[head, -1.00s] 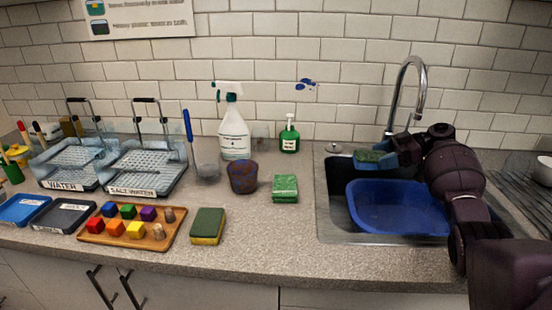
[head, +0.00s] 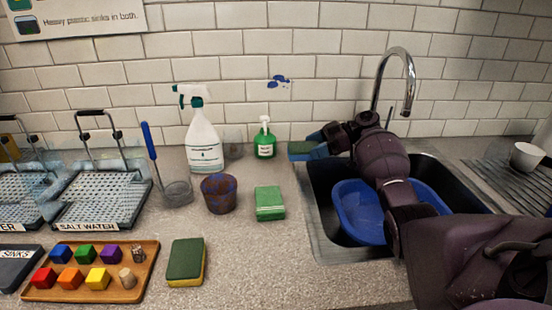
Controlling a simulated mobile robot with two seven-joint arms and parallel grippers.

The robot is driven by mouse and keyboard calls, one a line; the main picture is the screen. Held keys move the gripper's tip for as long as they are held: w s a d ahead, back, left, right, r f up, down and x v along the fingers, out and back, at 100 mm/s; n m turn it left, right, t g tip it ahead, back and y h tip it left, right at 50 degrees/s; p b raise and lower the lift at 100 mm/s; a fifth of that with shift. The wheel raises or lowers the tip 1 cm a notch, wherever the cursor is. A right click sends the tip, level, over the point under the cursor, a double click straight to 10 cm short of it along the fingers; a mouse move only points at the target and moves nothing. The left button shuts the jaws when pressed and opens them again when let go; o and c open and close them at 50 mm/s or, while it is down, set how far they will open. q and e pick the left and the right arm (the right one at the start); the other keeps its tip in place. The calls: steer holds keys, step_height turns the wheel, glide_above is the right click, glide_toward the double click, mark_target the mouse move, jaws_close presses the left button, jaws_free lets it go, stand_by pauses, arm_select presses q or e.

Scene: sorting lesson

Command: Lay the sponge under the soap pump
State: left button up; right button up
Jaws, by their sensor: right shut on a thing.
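The soap pump is a small green bottle (head: 265,147) with a white top, upright on the counter near the tiled wall. A second green sponge (head: 270,204) lies on the counter in front of the pump. A green and yellow sponge (head: 186,262) lies farther forward to the left. My left gripper is not in view.
A spray bottle (head: 204,140) and a dark reddish cup (head: 219,194) stand left of the pump. The sink with a blue basin (head: 357,212) is below my right arm. A wooden tray of blocks (head: 150,262) lies at front left. Counter is clear at front centre.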

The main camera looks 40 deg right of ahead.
glide_above(277, 171)
steer(key=shift+d+p, duration=0.1)
steer(key=shift+p, duration=0.2)
steer(key=shift+w+f, duration=0.1)
steer(key=shift+f, duration=1.7)
steer(key=shift+f+b, duration=0.45)
steer(key=shift+f, duration=0.1)
steer(key=shift+f, duration=0.1)
steer(key=o, duration=0.9)
steer(key=shift+r, duration=0.25)
steer(key=v, duration=1.2)
steer(key=shift+r+p, duration=0.3)
steer(key=shift+r, duration=0.1)
